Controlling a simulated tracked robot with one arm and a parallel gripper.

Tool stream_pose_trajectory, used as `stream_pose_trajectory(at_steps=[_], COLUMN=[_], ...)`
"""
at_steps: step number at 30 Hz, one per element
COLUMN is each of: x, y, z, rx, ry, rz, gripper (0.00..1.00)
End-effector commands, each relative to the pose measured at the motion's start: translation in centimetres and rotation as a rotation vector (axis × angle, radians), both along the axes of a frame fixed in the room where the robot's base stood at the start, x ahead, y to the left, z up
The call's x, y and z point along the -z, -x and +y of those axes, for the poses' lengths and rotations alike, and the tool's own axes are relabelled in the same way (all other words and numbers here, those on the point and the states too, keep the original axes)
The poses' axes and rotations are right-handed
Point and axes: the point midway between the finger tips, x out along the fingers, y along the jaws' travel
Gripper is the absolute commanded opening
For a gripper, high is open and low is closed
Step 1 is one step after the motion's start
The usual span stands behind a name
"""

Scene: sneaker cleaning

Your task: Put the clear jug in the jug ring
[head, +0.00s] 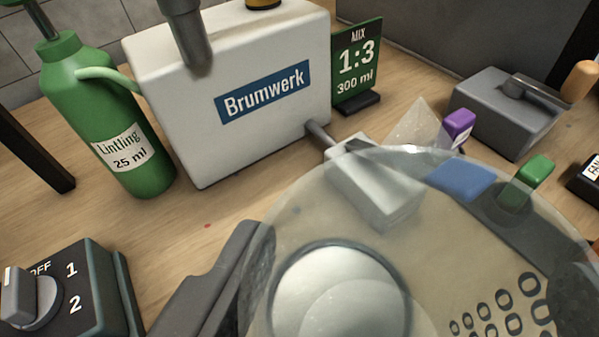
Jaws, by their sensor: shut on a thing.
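The clear jug (420,240) fills the lower right of the head view, close to the camera and seen from above. My gripper (410,285) is shut on it; one dark finger (225,280) shows along its left side, and a dark pad shows at the right edge. Through the jug I see a pale round disc (335,295) with a dark ring-shaped outline. I cannot tell whether this is the jug's own bottom or the jug ring beneath it. No other jug ring is plain in view.
A white Brumwerk machine (235,95) stands behind, with a green Lintling bottle (105,115) at left and a green mix sign (357,65) at right. A switch box (70,290) is at lower left. A grey lever block (505,110) is at right. Bare wood (215,225) lies left of the jug.

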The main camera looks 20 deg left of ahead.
Motion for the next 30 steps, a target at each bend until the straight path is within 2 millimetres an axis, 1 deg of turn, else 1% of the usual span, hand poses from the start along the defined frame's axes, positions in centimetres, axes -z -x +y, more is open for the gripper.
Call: stream_pose_trajectory(at_steps=[1,3,9,11,14,18,21,30], x=[0.2,0.2,0.4,0.4,1.1,3.0,4.0,4.0], y=[-0.8,-1.7,-3.1,-3.2,-3.3,-3.2,-3.2,-3.2], z=[0.6,1.3,2.4,2.5,2.5,2.5,2.5,2.5], rx=[0.001,0.000,-0.001,-0.001,-0.002,-0.002,-0.002,-0.003], ry=[0.001,-0.001,0.000,0.000,0.001,0.003,0.002,0.001], rz=[0.000,-0.003,-0.001,-0.001,0.000,0.002,0.002,0.000], gripper=[0.43,0.43,0.43,0.43,0.43,0.43,0.43,0.43])
